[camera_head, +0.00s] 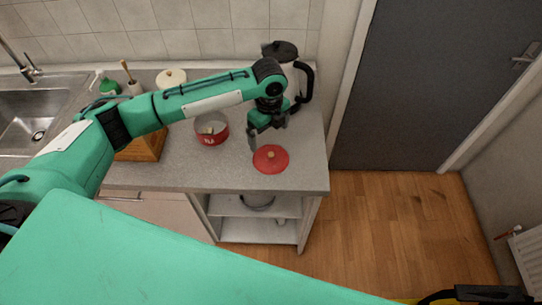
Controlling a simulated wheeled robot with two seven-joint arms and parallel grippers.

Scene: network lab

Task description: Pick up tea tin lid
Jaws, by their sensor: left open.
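The red round tea tin lid (265,163) with a small tan knob lies flat on the grey counter near its front edge. The open red tin (211,138) stands to its left, with something pale inside. My left gripper (268,134) points down above the counter, just behind the lid in the picture. Its fingers are apart and nothing shows between them. It does not hold the lid.
A dark-lidded kettle (282,52) stands behind my left gripper. A wooden block (145,146), a pale lidded pot (171,78) and a green bottle (108,86) are near my left arm. The sink (35,110) is far left. The counter (215,172) is bare in front of the tin.

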